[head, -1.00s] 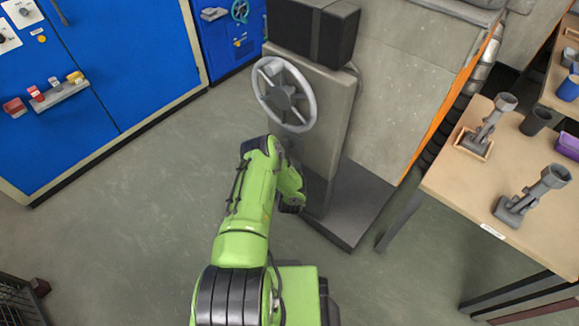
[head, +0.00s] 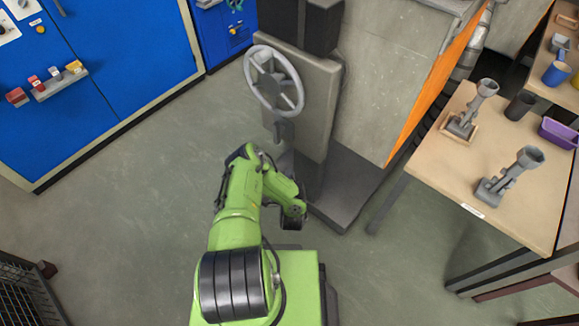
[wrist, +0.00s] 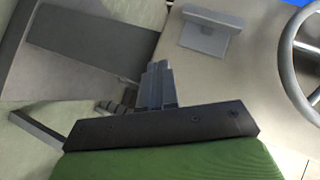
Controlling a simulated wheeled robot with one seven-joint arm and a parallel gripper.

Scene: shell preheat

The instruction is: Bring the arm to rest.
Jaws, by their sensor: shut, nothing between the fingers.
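My green arm is folded over my base in the head view, its elbow bent and its end turned down to the right, short of the grey machine. My gripper (wrist: 157,82) shows in the wrist view with its grey fingers together and nothing between them. In the head view the fingers cannot be made out. The grey handwheel (head: 293,105) stands on the machine's front panel beyond the arm. It also shows at the right edge of the wrist view (wrist: 289,55), apart from the fingers.
A wooden table (head: 445,185) at right bears two grey shell-like stands, a dark cup (head: 520,105) and a purple bin (head: 557,133). Blue cabinets (head: 110,65) stand at back left. A wire crate (head: 25,290) is at lower left. The floor left of my arm is clear.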

